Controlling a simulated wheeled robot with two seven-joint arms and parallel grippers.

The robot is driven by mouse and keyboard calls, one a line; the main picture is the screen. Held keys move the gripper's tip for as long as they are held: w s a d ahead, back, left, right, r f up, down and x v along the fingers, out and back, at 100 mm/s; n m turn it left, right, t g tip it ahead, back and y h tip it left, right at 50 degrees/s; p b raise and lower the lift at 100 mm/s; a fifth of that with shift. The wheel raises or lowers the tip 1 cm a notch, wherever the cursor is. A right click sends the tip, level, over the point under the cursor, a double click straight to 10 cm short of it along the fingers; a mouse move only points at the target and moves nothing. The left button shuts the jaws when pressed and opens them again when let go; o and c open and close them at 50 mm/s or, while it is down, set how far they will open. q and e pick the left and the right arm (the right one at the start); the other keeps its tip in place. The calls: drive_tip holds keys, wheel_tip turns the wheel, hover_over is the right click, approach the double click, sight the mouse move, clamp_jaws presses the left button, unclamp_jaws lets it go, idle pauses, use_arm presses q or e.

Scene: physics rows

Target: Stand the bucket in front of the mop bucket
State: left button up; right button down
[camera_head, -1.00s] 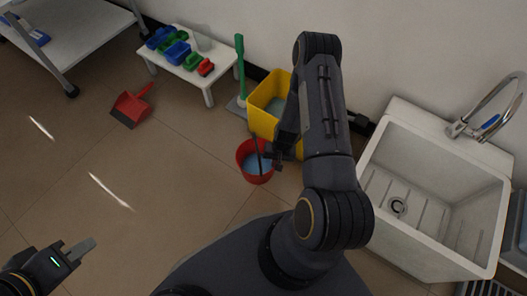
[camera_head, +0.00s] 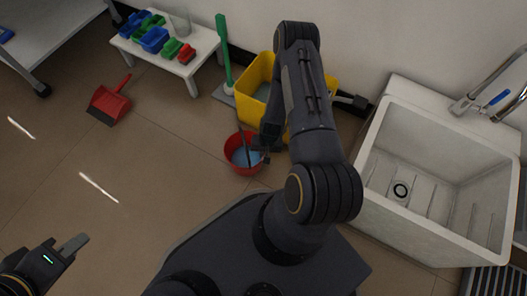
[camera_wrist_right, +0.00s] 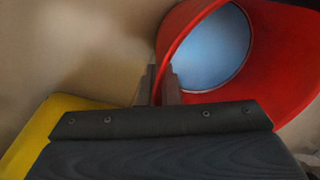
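The red bucket (camera_head: 235,164), pale blue inside, is in front of the yellow mop bucket (camera_head: 254,78) in the head view, with a small gap of floor seen between them. My right gripper (camera_head: 268,149) reaches down at the red bucket's right side. In the right wrist view its fingers (camera_wrist_right: 160,88) are close together on the rim of the red bucket (camera_wrist_right: 285,65). The mop bucket's yellow edge (camera_wrist_right: 42,122) shows at lower left there. I cannot tell whether the red bucket touches the floor. My left gripper (camera_head: 72,247) is at the lower left, away from everything; its finger gap is unclear.
A green-handled tool (camera_head: 223,50) stands left of the mop bucket. A white bench (camera_head: 185,65) with coloured tubs is behind left, a red dustpan (camera_head: 108,104) on the floor before it. A white sink (camera_head: 395,215) stands at right. Floor left of the red bucket is clear.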

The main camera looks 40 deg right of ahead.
drive_tip(key=shift+f, duration=0.1)
drive_tip(key=c, duration=2.1)
unclamp_jaws()
drive_tip(key=o, duration=0.5)
